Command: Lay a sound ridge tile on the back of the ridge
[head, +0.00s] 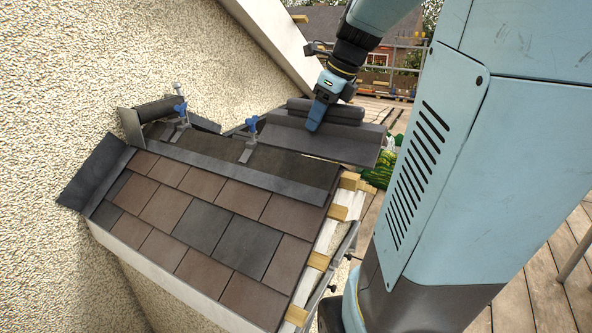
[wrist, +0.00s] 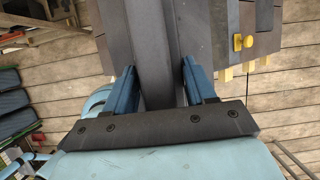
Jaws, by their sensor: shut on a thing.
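My gripper (head: 316,116) is shut on a dark grey ridge tile (head: 346,150) with a rounded roll along its top and a flat sloping wing. The tile is at the far right end of the roof, at about ridge height; I cannot tell whether it touches anything below. In the wrist view the blue fingers (wrist: 160,85) stand on either side of the tile's roll (wrist: 152,45). The ridge (head: 215,140) runs along the top of the small roof. Another dark rolled ridge piece (head: 158,111) lies at its wall end. The ridge's far slope is mostly hidden.
Two blue-handled clamps (head: 181,108) (head: 250,128) stand up along the ridge. Brown and grey tiles (head: 200,227) cover the near slope. Wooden batten ends (head: 338,212) stick out on the right. A rough wall (head: 60,80) closes the left side.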

